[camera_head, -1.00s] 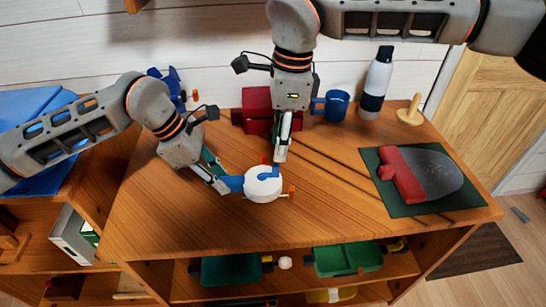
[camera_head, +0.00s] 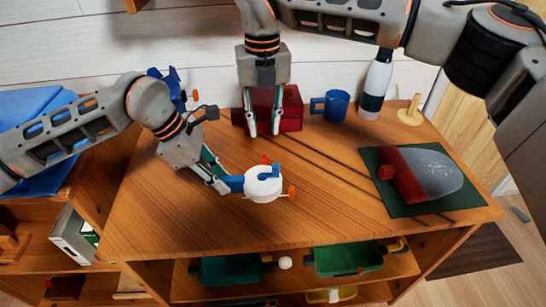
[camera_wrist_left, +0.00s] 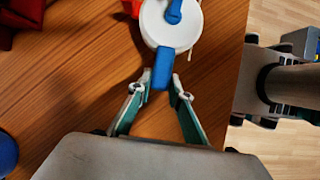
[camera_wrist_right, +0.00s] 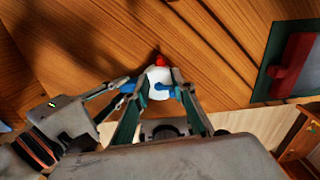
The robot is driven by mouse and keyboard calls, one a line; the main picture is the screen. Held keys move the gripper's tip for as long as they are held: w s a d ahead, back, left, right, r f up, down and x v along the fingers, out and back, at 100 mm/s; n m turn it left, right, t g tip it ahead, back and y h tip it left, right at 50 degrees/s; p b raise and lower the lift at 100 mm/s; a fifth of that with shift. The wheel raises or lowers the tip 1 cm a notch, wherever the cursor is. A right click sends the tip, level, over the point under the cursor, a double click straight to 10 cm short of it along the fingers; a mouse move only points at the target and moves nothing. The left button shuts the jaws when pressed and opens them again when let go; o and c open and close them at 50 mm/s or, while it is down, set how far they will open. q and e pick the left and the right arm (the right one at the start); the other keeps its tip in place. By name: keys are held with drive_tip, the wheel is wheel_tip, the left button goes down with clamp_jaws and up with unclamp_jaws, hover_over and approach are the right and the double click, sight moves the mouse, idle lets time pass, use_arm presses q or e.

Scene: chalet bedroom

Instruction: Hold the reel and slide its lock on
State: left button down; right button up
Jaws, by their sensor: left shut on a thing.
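The reel (camera_head: 263,188) is a white drum with a blue handle (camera_head: 233,183) on its left. A blue piece (camera_head: 268,174) lies across its top, a red piece (camera_head: 264,159) shows at its far side and an orange piece (camera_head: 291,192) at its right; I cannot tell which is the lock. My left gripper (camera_head: 219,182) is shut on the blue handle (camera_wrist_left: 162,70). My right gripper (camera_head: 264,133) is open and empty, behind the reel and apart from it. In the right wrist view, the reel (camera_wrist_right: 158,76) shows beyond its fingertips.
A red box (camera_head: 291,107) stands behind my right gripper, with a blue mug (camera_head: 336,104) and a bottle (camera_head: 375,85) to its right. A green mat (camera_head: 398,207) with a red-handled trowel (camera_head: 440,175) lies at the right. The tabletop in front of the reel is clear.

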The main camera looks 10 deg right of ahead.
sight(264, 156)
drive_tip(key=shift+m, duration=0.7)
drive_tip(key=shift+w+a+f, duration=0.1)
drive_tip(key=shift+w+f, duration=0.05)
drive_tip(key=shift+f, duration=4.9)
clamp_jaws()
